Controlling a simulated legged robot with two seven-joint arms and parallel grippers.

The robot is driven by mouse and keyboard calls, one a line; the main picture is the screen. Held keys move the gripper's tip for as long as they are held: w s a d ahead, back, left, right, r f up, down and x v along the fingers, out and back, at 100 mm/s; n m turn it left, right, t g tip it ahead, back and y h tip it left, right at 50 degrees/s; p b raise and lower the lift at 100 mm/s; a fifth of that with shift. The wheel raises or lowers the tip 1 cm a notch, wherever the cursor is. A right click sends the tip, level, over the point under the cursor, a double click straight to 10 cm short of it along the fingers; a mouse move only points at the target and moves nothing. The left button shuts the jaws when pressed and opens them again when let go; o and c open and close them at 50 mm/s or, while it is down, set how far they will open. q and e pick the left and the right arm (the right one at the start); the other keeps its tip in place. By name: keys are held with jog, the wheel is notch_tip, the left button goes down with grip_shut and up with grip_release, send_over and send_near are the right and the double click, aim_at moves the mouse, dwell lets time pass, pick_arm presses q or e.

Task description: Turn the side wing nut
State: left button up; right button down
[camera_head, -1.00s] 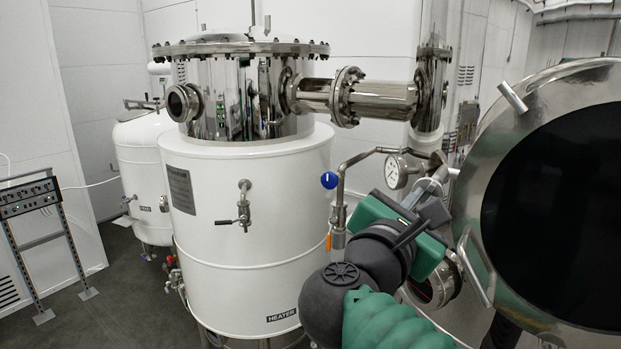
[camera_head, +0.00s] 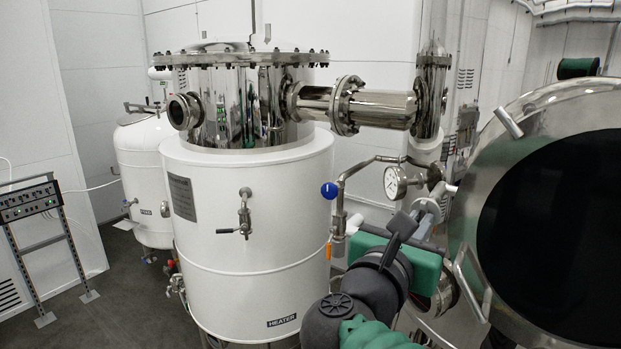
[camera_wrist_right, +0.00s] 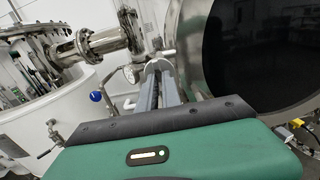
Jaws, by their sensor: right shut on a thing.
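The side wing nut (camera_head: 449,188) is a small pale metal piece at the left edge of the big round steel vessel (camera_head: 462,205) in the head view. My right gripper (camera_head: 432,204) reaches it from below, and its grey fingers are closed together at that spot. In the right wrist view the fingertips (camera_wrist_right: 161,72) meet at a pale rounded metal part by the vessel rim. The fingers and the green gripper body hide most of the grip. My left gripper is in neither view.
A pressure gauge (camera_head: 395,182) and a bent pipe with a blue knob (camera_head: 329,190) stand close left of the gripper. A white heater tank (camera_head: 250,265) fills the middle. A steel handle (camera_head: 468,277) juts from the vessel.

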jog(key=shift+f, duration=0.1)
jog(key=shift+n, duration=1.1)
jog(key=shift+n, duration=0.8)
jog(key=c, duration=1.5)
grip_release()
jog(key=shift+d, duration=0.1)
jog(key=shift+o, duration=0.2)
